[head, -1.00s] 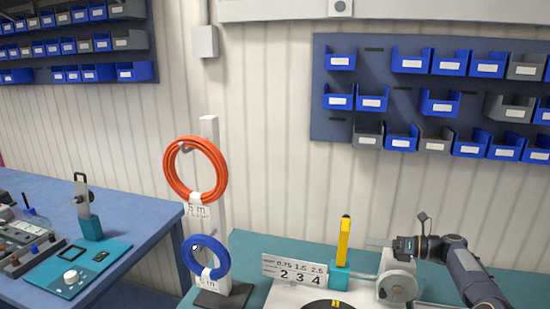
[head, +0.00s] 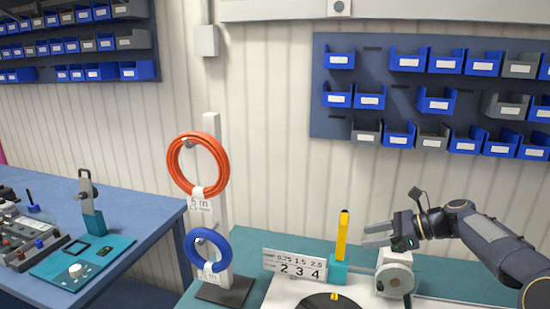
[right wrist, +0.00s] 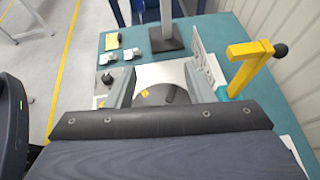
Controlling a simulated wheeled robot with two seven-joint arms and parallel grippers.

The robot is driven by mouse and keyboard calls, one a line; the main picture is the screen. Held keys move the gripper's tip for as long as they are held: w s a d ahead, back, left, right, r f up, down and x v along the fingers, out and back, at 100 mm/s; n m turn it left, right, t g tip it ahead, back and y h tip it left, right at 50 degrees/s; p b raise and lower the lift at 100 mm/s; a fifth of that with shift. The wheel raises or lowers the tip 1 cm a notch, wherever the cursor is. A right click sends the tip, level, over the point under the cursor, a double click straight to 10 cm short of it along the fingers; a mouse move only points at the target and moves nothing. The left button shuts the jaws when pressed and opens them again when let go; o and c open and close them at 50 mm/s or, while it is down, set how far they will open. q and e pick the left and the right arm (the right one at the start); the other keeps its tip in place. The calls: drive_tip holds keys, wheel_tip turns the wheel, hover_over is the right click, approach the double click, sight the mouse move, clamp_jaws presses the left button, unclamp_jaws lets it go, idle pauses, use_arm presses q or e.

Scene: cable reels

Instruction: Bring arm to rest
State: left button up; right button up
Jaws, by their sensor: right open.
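My right arm (head: 490,237) comes in from the right in the head view. Its gripper (head: 365,235) is open and empty, pointing left. It appears just above and behind the white-and-grey device with a round face (head: 394,279), near the yellow lever (head: 342,236) on its teal base. In the right wrist view my open gripper (right wrist: 158,84) has a dark round disc (right wrist: 160,94) between its fingers. The yellow lever (right wrist: 248,62) stands to the right there. My left gripper is not in view.
An orange cable coil (head: 197,165) and a blue coil (head: 208,249) hang on a white post. A number plate (head: 294,265) stands beside the lever. A blue bench (head: 140,215) with instruments is at left. Blue and grey bins (head: 437,101) hang on the wall.

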drive_tip(key=s+a+r+n+h, duration=0.1)
drive_tip(key=s+r+n+h, duration=0.15)
drive_tip(key=s, duration=0.45)
drive_tip(key=s+a+r+n+h, duration=0.1)
drive_tip(key=s+a+n, duration=0.1)
drive_tip(key=s+n, duration=0.3)
drive_tip(key=s+f+n+h, duration=0.1)
drive_tip(key=s+f+n, duration=0.2)
drive_tip(key=s, duration=0.6)
drive_tip(key=s+a+f+n+h, duration=0.1)
drive_tip(key=s+f+n, duration=0.3)
drive_tip(key=s, duration=0.5)
drive_tip(key=s+f+n+t+h, duration=0.1)
drive_tip(key=s+f+n, duration=0.3)
drive_tip(key=s, duration=0.5)
drive_tip(key=shift+a+f+n+h+b, duration=0.15)
drive_tip(key=shift+a+n+h+b, duration=0.25)
drive_tip(key=shift+n+h, duration=0.55)
drive_tip(key=shift+d, duration=0.1)
drive_tip(key=shift+c, duration=0.5)
